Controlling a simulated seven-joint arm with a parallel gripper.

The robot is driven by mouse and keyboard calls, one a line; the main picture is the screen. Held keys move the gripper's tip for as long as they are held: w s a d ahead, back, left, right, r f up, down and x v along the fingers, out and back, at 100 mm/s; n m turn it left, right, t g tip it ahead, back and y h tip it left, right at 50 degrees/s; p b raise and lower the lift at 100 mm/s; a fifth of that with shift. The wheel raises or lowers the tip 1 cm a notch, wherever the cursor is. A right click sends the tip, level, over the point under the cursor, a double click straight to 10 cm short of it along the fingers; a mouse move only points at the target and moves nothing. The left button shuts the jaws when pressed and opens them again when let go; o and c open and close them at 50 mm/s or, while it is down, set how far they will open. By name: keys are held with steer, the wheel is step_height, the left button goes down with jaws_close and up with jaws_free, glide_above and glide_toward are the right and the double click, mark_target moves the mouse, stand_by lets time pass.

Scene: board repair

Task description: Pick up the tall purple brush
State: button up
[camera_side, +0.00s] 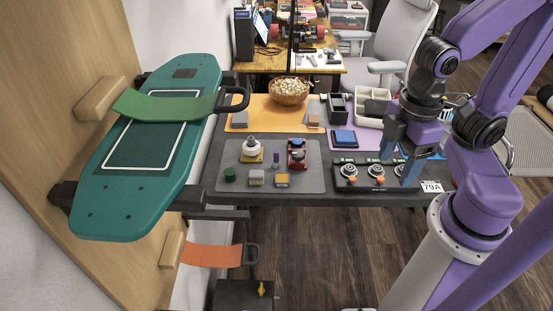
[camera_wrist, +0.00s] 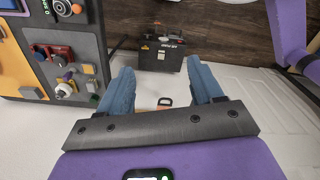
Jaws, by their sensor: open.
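The small upright purple object that fits the tall purple brush (camera_side: 276,158) stands on the grey mat (camera_side: 308,181), between a white-topped yellow-based item and a red device. In the wrist view the brush (camera_wrist: 68,76) is at the left, small, with the red device and the white item close to it. My gripper (camera_side: 398,165) is over the right part of the table by the black knob panel, well to the right of the brush. In the wrist view my gripper (camera_wrist: 160,68) has its two blue fingers wide apart with nothing held between them.
The red device (camera_side: 297,153) and white-topped item (camera_side: 251,150) flank the brush closely. A green round item (camera_side: 230,174) and small blocks share the mat. The black knob panel (camera_side: 376,174) is under my gripper. A teal skateboard deck (camera_side: 150,150) hangs at left. A bowl (camera_side: 289,91) stands behind.

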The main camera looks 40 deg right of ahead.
steer(key=shift+c, duration=0.5)
